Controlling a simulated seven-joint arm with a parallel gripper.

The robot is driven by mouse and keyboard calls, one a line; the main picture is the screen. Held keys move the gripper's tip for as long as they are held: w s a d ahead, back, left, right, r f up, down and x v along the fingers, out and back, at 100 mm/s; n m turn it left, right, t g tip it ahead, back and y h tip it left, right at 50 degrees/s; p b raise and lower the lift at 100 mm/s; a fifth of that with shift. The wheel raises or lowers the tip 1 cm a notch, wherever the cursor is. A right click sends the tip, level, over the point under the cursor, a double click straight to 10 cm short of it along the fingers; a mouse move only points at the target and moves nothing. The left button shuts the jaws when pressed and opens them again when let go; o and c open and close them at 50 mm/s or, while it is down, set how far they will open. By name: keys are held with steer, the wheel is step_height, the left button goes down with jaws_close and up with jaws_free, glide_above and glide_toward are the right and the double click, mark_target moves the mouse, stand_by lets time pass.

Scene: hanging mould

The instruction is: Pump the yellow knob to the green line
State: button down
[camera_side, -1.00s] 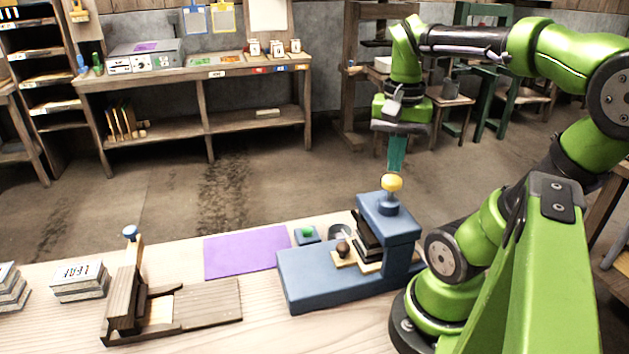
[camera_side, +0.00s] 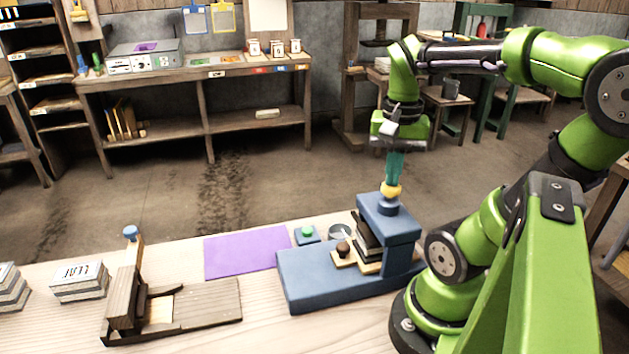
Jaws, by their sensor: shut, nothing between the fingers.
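The yellow knob (camera_side: 391,191) sits on top of the blue press (camera_side: 327,277), close above its blue collar. My gripper (camera_side: 392,183) points straight down with its teal fingers shut and empty. The fingertips are at the top of the knob and appear to touch it. I cannot make out a green line on the press; a small green button (camera_side: 307,231) on a blue block stands behind the press base. Dark plates lie stacked in the press over a light wooden board, with a brown round knob in front.
A purple mat (camera_side: 247,252) lies left of the press. A wooden jig (camera_side: 165,308) with a blue-topped post stands at the front left, and stacked labelled blocks (camera_side: 80,281) lie further left. The air left of my gripper is clear.

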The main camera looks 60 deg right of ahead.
steer(key=shift+f, duration=0.35)
steer(key=shift+r, duration=1.35)
steer(key=shift+f, duration=0.1)
steer(key=shift+f, duration=1.3)
steer(key=shift+r, duration=1.2)
steer(key=shift+f, duration=0.15)
